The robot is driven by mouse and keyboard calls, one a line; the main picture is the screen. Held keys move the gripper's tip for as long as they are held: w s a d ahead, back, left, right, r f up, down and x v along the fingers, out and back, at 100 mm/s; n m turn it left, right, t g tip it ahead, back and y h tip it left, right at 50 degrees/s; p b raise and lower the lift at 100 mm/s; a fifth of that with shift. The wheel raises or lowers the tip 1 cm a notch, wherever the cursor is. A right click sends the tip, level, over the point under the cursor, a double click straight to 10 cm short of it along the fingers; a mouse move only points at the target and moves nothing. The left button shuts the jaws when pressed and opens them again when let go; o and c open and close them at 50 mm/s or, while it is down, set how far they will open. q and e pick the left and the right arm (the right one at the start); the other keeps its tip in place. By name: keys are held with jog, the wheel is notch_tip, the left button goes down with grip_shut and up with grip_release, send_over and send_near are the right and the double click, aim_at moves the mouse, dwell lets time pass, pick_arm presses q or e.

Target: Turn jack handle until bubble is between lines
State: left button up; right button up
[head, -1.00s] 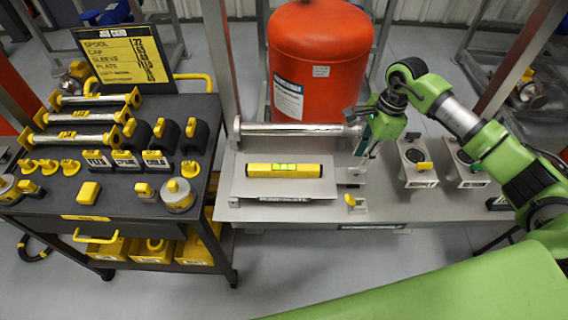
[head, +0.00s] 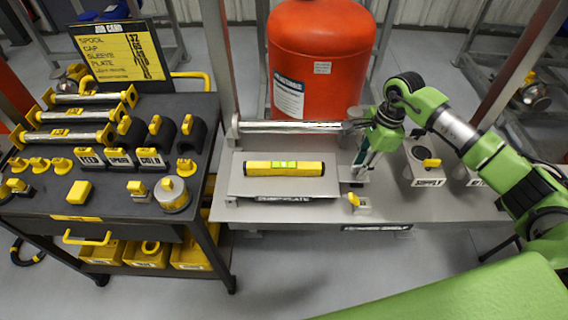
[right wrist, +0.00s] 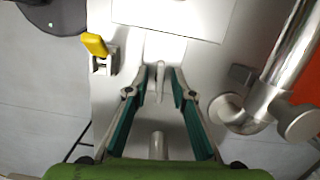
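A yellow spirit level (head: 262,168) with a green vial lies on the grey pump plate (head: 247,188). The bubble's place against the lines is too small to tell. My right gripper (head: 358,174) points down just right of the plate. In the right wrist view, its teal fingers (right wrist: 158,88) are apart, and a slim light-grey handle (right wrist: 159,72) stands between their tips. I see gaps on both sides of it. This looks like the jack handle; in the head view the gripper mostly hides it. My left gripper is not in view.
A metal pipe (head: 285,127) runs behind the plate, with a red tank (head: 318,60) beyond. A yellow-handled valve (head: 355,200) sits near the shelf's front edge, close to the gripper. A supply block (head: 425,172) stands to the right. A black cart (head: 115,205) with yellow-marked parts is at left.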

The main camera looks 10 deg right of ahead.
grip_shut()
jog(key=shift+f+n+b, duration=0.1)
jog(key=shift+n+b, duration=0.4)
jog(key=shift+b, duration=0.1)
jog(key=shift+n+b, duration=0.75)
jog(key=shift+n, duration=0.25)
jog(key=shift+n+g, duration=0.3)
